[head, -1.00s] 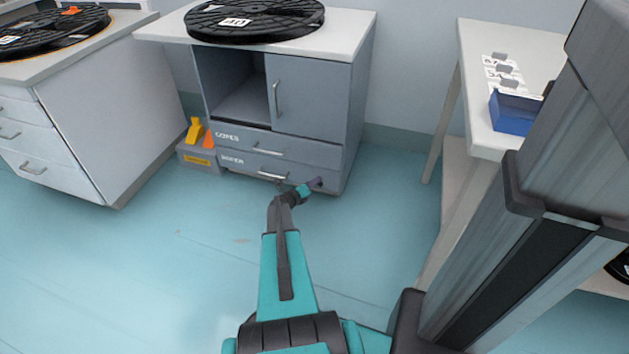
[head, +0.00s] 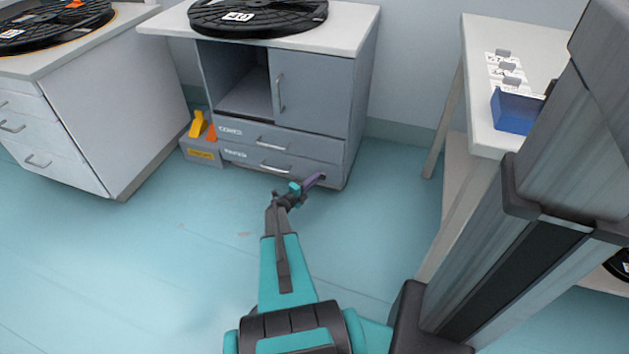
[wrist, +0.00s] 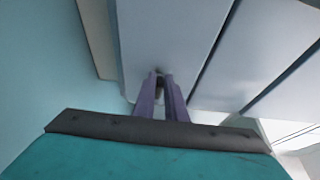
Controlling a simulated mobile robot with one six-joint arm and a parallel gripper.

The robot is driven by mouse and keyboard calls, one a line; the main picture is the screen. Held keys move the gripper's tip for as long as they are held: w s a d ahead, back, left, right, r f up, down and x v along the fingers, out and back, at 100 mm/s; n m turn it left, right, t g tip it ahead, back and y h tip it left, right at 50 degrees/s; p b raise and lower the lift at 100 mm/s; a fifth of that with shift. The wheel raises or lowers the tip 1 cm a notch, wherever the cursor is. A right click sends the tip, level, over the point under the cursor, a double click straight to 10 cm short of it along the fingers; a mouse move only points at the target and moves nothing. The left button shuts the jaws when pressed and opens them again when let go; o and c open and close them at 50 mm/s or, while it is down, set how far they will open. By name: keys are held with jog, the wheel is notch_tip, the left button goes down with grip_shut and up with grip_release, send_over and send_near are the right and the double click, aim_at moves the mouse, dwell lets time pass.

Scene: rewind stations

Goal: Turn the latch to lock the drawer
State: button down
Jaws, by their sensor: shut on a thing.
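The grey cabinet (head: 358,100) has two low drawers, an upper drawer (head: 312,146) and a lower drawer (head: 240,163), both flush with the front. My gripper (head: 321,176), with purple fingers, reaches the right end of the lower drawer's front. In the wrist view, the two fingers (wrist: 160,82) are close together around a small dark latch (wrist: 159,75) on the pale front panel. The latch is mostly hidden between the fingers, so its angle cannot be told. In the head view the gripper covers it.
A grey bin (head: 203,155) with yellow and orange items stands left of the cabinet. A drawer unit (head: 105,125) is further left. A white table (head: 478,118) with a blue box (head: 514,112) is at the right. The floor before the cabinet is clear.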

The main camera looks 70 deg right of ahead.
jog(key=shift+s+d, duration=0.1)
jog(key=shift+s, duration=0.05)
jog(key=c, duration=1.8)
grip_release()
jog(key=shift+c, duration=0.2)
jog(key=shift+o, duration=0.2)
jog(key=shift+a, duration=0.2)
jog(key=p+v, duration=0.2)
jog(key=v, duration=1.1)
jog(key=shift+w+a+p, duration=0.2)
jog(key=shift+w+p, duration=0.05)
jog(key=shift+p, duration=0.15)
